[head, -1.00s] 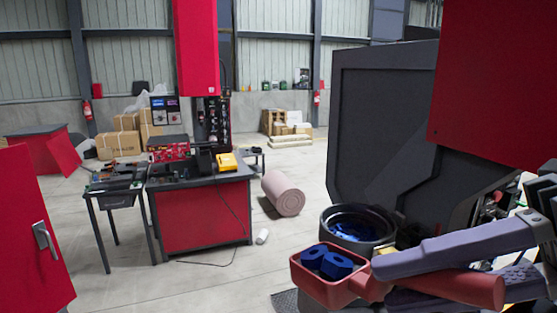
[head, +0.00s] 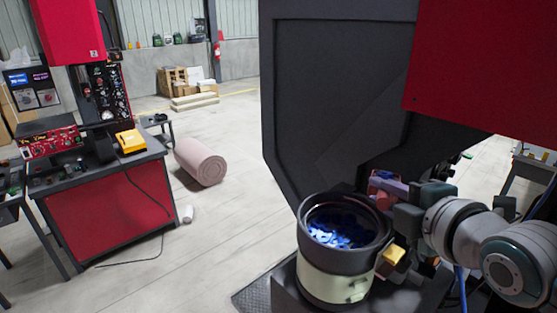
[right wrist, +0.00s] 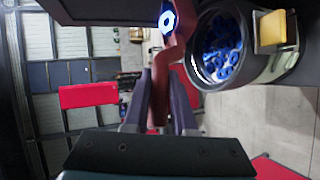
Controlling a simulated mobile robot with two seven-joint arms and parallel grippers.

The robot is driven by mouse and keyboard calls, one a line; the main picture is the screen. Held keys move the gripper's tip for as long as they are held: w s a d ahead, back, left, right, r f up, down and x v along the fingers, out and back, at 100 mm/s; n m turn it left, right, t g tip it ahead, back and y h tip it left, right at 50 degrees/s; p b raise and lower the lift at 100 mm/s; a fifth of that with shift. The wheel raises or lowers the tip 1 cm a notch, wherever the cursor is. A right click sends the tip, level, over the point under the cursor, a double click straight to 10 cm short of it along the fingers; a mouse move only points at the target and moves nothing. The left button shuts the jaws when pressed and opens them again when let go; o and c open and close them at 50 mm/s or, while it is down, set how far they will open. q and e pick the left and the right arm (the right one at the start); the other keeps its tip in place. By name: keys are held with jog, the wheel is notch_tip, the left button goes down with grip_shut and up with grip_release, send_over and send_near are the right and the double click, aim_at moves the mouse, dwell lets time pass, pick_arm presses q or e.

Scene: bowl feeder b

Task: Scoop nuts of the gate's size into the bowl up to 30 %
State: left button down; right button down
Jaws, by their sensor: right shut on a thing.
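The round feeder bowl (head: 345,272) has a dark rim and a pale lower body, and many blue nuts (head: 340,230) lie inside it. It also shows in the right wrist view (right wrist: 207,72). My right gripper (right wrist: 158,108) is shut on the red handle of the scoop (right wrist: 160,85). A blue nut (right wrist: 167,20) shows at the scoop's far end; the rest of its load is hidden. In the head view my right gripper (head: 388,184) is just behind and right of the bowl's rim, partly hidden. My left gripper is out of view. I cannot make out the gate.
A yellow block (head: 395,255) sits at the bowl's right side. A big dark machine panel (head: 330,100) stands behind the bowl, with a red panel (head: 480,70) above right. A red workbench (head: 108,210) stands left.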

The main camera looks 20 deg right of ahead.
jog(key=w+a, duration=0.3)
jog(key=a, duration=0.1)
notch_tip(320, 180, down, 7)
jog(key=s+d+m+t+h+b, duration=0.25)
jog(key=m+t+b, duration=0.75)
jog(key=b, duration=1.8)
notch_tip(320, 180, up, 8)
jog(key=w+a+n+g+y+p, duration=0.2)
jog(key=n+g+p, duration=0.7)
jog(key=p, duration=1.9)
jog(key=shift+w+a+f+n+g+y+p, duration=0.25)
jog(key=shift+w+n+g+y+p, duration=0.1)
jog(key=shift+n, duration=0.45)
jog(key=shift+r, duration=0.1)
